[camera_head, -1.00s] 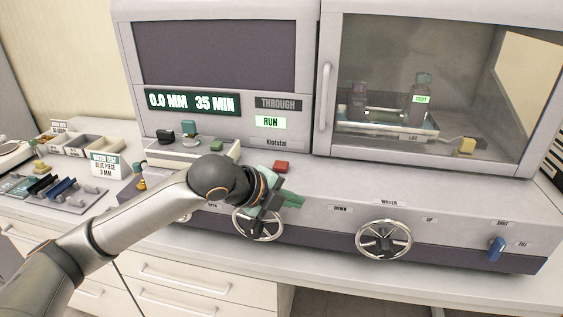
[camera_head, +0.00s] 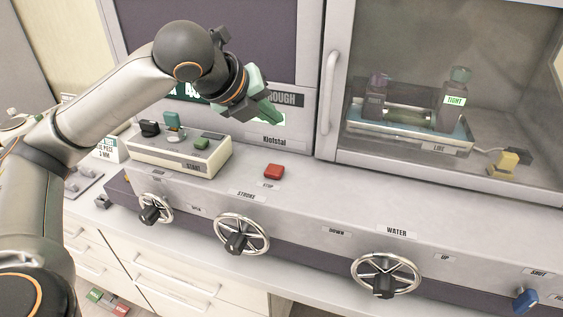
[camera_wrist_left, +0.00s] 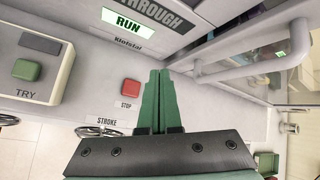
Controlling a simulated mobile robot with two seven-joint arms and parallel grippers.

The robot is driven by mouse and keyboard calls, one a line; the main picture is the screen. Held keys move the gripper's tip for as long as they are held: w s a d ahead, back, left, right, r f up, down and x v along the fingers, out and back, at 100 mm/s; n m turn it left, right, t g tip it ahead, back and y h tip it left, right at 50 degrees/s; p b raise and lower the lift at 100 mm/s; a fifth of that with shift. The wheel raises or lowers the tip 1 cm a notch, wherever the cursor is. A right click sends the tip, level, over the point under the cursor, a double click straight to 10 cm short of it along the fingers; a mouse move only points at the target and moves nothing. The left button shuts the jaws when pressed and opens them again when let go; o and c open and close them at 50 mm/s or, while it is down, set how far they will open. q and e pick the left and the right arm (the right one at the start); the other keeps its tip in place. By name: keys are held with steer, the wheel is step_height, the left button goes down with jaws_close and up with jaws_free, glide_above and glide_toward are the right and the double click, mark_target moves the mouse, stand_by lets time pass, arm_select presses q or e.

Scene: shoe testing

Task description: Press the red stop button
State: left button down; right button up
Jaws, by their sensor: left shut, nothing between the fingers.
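The red stop button (camera_head: 274,172) is a small red block on the machine's grey ledge, with a "STOP" label in front of it. It also shows in the left wrist view (camera_wrist_left: 131,88), left of the fingertips. My left gripper (camera_head: 274,117) is shut and empty, with green fingers. It is raised above and behind the button in the head view, in front of the display panel, and not touching the button. In the left wrist view the closed fingers (camera_wrist_left: 157,75) point toward the machine's front. My right gripper is not in view.
A small box with a green button (camera_head: 208,143) stands left of the red button. Handwheels line the machine's front, including the stroke wheel (camera_head: 241,235) and water wheel (camera_head: 385,276). A glass-doored chamber with a vertical handle (camera_head: 328,92) is at right. The ledge right of the button is clear.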

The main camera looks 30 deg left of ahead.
arm_select(q)
steer(key=shift+s, duration=0.2)
steer(key=shift+f, duration=0.1)
steer(key=b, duration=0.6)
glide_above(272, 172)
step_height(272, 172, down, 7)
steer(key=shift+f, duration=0.8)
steer(key=shift+f, duration=0.4)
stand_by(1.0)
